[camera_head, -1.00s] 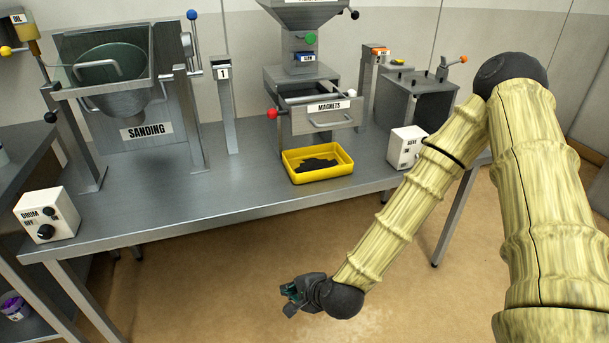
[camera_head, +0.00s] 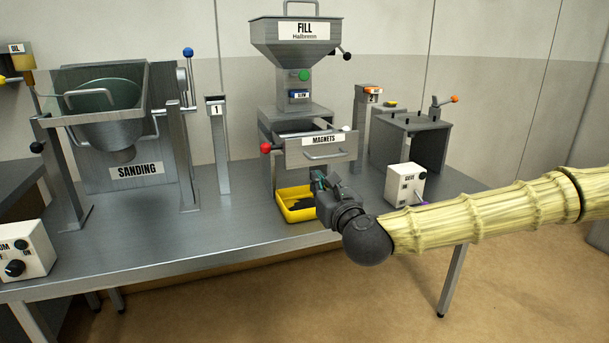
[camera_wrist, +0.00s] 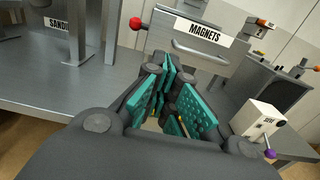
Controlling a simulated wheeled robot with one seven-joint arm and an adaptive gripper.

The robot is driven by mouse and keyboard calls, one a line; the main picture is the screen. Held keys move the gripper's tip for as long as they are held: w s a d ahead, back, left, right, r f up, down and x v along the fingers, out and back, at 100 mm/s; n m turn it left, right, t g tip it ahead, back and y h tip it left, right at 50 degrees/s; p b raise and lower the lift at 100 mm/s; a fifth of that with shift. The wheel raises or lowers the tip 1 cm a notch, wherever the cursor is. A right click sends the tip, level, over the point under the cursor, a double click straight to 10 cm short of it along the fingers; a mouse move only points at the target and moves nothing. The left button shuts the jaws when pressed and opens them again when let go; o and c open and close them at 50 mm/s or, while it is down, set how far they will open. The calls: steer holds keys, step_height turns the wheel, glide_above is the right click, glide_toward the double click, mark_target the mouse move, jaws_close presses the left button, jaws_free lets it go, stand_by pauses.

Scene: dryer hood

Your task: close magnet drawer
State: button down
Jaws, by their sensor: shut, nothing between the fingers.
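The magnet drawer (camera_head: 316,153) is a grey metal box front with a MAGNETS label and a bar handle (camera_head: 325,153). It is pulled out from its housing under the FILL hopper. In the wrist view the drawer front (camera_wrist: 190,45) is ahead, beyond the fingertips. My gripper (camera_head: 318,176) is below and in front of the drawer front, near the yellow tray. Its teal-padded fingers (camera_wrist: 168,85) are shut and empty. Any contact with the drawer cannot be made out. My gripper hides part of the yellow tray.
The yellow tray (camera_head: 284,210) stands on the metal table (camera_head: 150,245) below the drawer. A red-knobbed lever (camera_head: 266,148) is at the drawer's left. A white switch box (camera_head: 405,184) stands to the right. The SANDING machine (camera_head: 135,172) is at the left.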

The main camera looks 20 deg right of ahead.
mark_target(296, 158)
steer(key=w, duration=1.3)
steer(key=shift+w+a, duration=0.25)
steer(key=shift+w, duration=0.15)
